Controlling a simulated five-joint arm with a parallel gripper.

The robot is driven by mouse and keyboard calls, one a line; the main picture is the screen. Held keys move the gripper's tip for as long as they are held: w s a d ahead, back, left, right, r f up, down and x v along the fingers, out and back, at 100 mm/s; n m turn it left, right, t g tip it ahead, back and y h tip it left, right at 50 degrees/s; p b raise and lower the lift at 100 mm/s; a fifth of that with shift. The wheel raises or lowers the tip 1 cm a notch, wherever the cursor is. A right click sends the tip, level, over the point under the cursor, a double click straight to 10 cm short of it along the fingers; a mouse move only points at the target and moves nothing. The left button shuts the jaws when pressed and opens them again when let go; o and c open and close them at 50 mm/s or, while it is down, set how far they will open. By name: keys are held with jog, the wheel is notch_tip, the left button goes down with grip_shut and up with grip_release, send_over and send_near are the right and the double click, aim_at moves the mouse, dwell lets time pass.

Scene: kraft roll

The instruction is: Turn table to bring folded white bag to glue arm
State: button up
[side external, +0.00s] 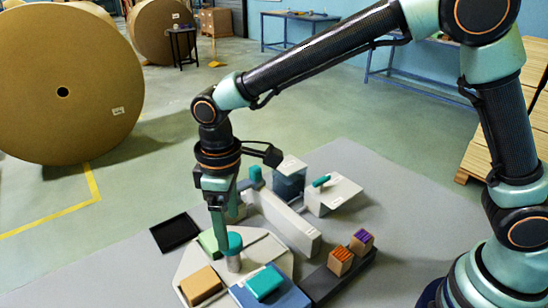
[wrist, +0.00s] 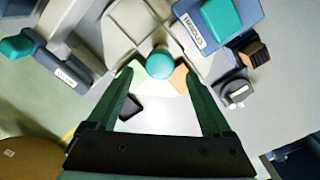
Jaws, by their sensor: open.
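A pale grey angular table (side external: 258,254) with raised dividers stands below my gripper; it fills the upper middle of the wrist view (wrist: 125,30). A teal knob (side external: 234,243) on a light post rises from it; in the wrist view the knob (wrist: 160,63) lies beyond and between my fingertips. My gripper (wrist: 160,80) is open, with nothing seen between its fingers. A brown block (side external: 201,284) and a pale green piece (side external: 208,241) sit on the table. I cannot clearly pick out a folded white bag or tell which part is the glue arm.
A blue unit with a teal block (side external: 264,282) stands at the front. A dark tray with two small crates (side external: 340,261) is at its right. A black tray (side external: 175,232) lies left. Floor space is free around.

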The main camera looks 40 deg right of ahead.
aim_at(230, 239)
jog(key=shift+f, duration=1.85)
grip_shut()
